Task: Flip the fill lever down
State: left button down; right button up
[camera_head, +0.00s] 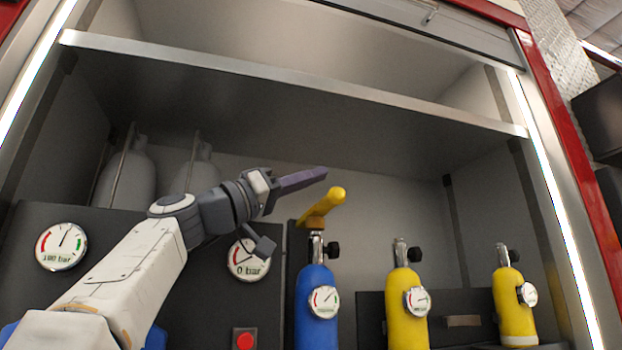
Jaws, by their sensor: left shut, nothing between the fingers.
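The yellow lever (322,206) stands above the blue cylinder (317,308), tilted up toward the right. Its upper end is the rounded right tip, and its lower left end meets the dark panel edge. My left gripper (318,175) is shut and empty. A gauge (246,260) reading "0 bar" is partly hidden behind my left arm. My right gripper is not in view.
A gauge marked "bar" (61,246) and a red button (244,340) sit on the dark panel. Two yellow cylinders (407,310) (513,305) stand to the right. White cylinders (127,175) stand behind at left. A metal-edged shelf (300,83) crosses above; the space right of the lever is free.

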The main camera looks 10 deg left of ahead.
pick_arm(q)
jog(key=b+v, duration=0.4)
jog(key=v, duration=0.5)
jog(key=shift+a, duration=0.7)
jog(key=shift+d, duration=0.1)
